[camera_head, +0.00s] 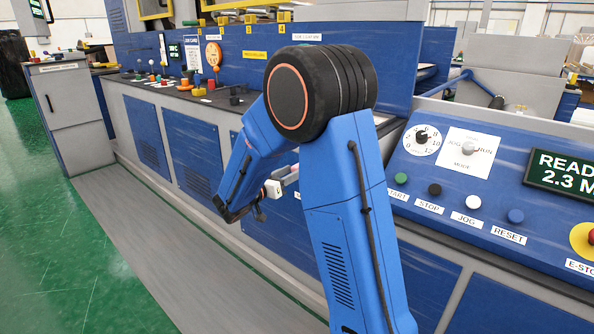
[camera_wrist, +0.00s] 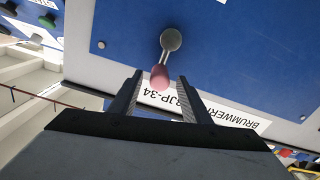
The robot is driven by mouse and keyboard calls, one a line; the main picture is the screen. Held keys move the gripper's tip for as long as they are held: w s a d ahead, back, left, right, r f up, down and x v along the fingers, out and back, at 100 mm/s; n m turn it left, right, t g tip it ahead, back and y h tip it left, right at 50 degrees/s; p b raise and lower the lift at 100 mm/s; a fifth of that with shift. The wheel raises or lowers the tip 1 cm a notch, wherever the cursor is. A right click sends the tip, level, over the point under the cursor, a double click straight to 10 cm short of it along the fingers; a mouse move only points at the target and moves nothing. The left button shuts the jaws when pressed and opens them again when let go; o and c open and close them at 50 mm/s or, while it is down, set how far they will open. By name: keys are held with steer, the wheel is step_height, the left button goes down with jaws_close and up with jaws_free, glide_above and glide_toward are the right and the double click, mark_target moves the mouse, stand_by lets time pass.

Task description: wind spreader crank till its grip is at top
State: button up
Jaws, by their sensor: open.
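In the wrist view a small crank or lever with a round grey end (camera_wrist: 171,40) and a pinkish-red grip (camera_wrist: 160,76) stands out from a blue panel. I cannot read a name on it, so I cannot confirm that it is the spreader crank. My gripper (camera_wrist: 160,78) is open, with the pinkish-red grip between or just beyond its fingertips; contact cannot be told. In the head view my gripper is low in front of the blue cabinet fronts, partly hidden by my arm, and the crank cannot be made out there.
The blue panel (camera_wrist: 235,50) bears an upside-down white nameplate (camera_wrist: 215,114) close to the fingers. In the head view a control desk with several buttons and a readout (camera_head: 560,172) stands at right. Green floor (camera_head: 80,250) is clear at left.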

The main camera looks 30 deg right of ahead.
steer(key=v, duration=1.3)
steer(key=shift+a, duration=0.25)
steer(key=shift+s+d, duration=0.1)
steer(key=shift+s, duration=0.05)
steer(key=s+d+f+n+g+y, duration=0.1)
steer(key=s+d+n+g+y, duration=0.2)
steer(key=s, duration=0.8)
steer(key=s+d+n+g+y, duration=0.1)
steer(key=s+d+g+y, duration=0.3)
steer(key=s, duration=0.6)
steer(key=s+a+n+t+y, duration=0.5)
steer(key=s+a+n+y, duration=0.2)
steer(key=s, duration=0.6)
steer(key=shift+a+f+n+t+y, duration=0.35)
steer(key=shift+a+y, duration=0.7)
steer(key=shift+y, duration=0.45)
steer(key=shift+s, duration=0.1)
steer(key=shift+c, duration=0.3)
